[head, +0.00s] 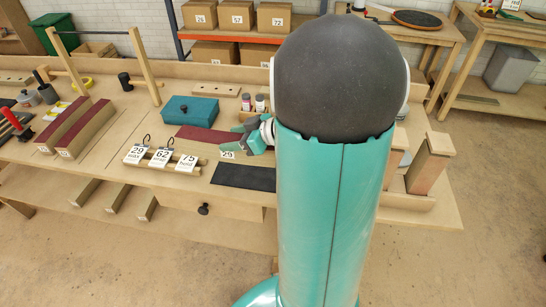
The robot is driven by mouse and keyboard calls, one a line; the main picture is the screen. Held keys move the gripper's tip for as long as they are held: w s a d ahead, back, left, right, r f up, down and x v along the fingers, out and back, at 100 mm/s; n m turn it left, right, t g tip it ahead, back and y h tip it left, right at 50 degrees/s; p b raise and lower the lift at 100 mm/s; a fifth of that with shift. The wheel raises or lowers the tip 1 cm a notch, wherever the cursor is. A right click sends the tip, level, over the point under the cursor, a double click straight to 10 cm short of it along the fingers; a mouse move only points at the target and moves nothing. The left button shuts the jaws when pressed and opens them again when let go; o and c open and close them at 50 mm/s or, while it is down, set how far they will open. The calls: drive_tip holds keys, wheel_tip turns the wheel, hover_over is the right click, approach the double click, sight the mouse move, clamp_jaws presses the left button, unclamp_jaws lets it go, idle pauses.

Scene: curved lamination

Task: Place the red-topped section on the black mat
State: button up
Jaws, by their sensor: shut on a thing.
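My gripper (250,135) is over the bench, just behind the black mat (245,178), with part of it hidden by my arm. It is shut on a section whose small 29 tag (227,154) shows below the fingers. The rest of that section is mostly hidden, and its red top cannot be made out. The tag is behind the mat's far edge; I cannot tell the height above the bench. The black mat lies flat and its visible part is bare. Two other red-topped sections (63,125) lie side by side at the left.
A dark red mat (200,137) lies left of my gripper. A teal box (189,112) and small jars (260,102) stand behind. A rack with numbered cards (160,157) stands left of the black mat. Wooden blocks (428,165) stand at the right.

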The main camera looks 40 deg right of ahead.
sight(238, 135)
drive_tip(key=shift+w+d+f, duration=0.45)
drive_tip(key=shift+d, duration=0.15)
drive_tip(key=shift+w+d+f, duration=0.4)
drive_tip(key=shift+d, duration=0.2)
drive_tip(key=shift+s+d+f, duration=0.2)
drive_tip(key=shift+d+f, duration=2.7)
drive_tip(key=shift+d, duration=0.05)
drive_tip(key=shift+s+d+f, duration=0.2)
drive_tip(key=shift+d+f, duration=2.7)
drive_tip(key=shift+d, duration=0.05)
drive_tip(key=shift+f, duration=0.1)
drive_tip(key=o, duration=1.4)
